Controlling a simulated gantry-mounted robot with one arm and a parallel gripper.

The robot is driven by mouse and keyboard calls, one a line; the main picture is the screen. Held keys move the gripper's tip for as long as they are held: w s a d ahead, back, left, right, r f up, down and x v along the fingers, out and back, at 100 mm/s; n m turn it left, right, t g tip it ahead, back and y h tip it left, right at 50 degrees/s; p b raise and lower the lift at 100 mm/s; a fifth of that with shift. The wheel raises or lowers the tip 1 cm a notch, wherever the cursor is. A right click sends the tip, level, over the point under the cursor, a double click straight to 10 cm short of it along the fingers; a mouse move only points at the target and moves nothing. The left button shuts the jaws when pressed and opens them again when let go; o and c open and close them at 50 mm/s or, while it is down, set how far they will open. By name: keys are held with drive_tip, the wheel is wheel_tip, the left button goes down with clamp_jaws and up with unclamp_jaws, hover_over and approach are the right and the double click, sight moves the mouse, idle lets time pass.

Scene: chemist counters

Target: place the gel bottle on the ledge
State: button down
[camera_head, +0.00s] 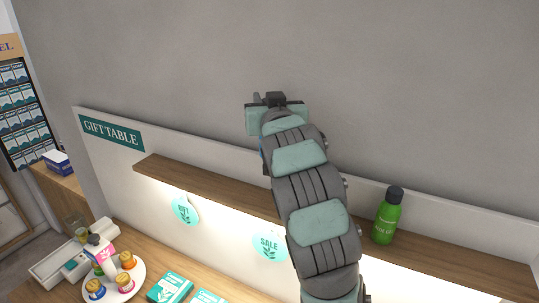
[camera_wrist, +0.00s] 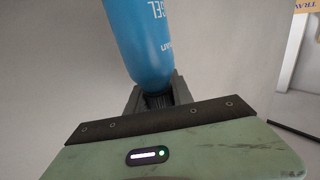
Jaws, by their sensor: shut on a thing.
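The gel bottle (camera_wrist: 139,38) is blue with white lettering, some of which reads GEL. It fills the top middle of the wrist view, and its upper end is cut off by the picture edge. My gripper (camera_wrist: 157,97) is shut on the narrow dark end of the bottle. In the head view my arm hides the gripper's fingers and nearly all of the bottle; only a sliver of blue shows at the arm's left side. The ledge (camera_head: 205,190) is a long wooden shelf along the white panel. My arm crosses in front of its middle.
A green bottle with a black cap (camera_head: 386,217) stands on the ledge right of my arm. The ledge left of my arm looks bare. Below are a white round tray (camera_head: 136,283) with jars and a bottle, and teal boxes (camera_head: 170,288). A GIFT TABLE sign (camera_head: 111,131) is at left.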

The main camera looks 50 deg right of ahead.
wheel_tip(320, 180, down, 13)
drive_tip(key=p, duration=0.2)
drive_tip(key=shift+f+p, duration=0.2)
drive_tip(key=shift+p, duration=0.15)
drive_tip(key=shift+f, duration=0.15)
drive_tip(key=c, duration=1.1)
unclamp_jaws()
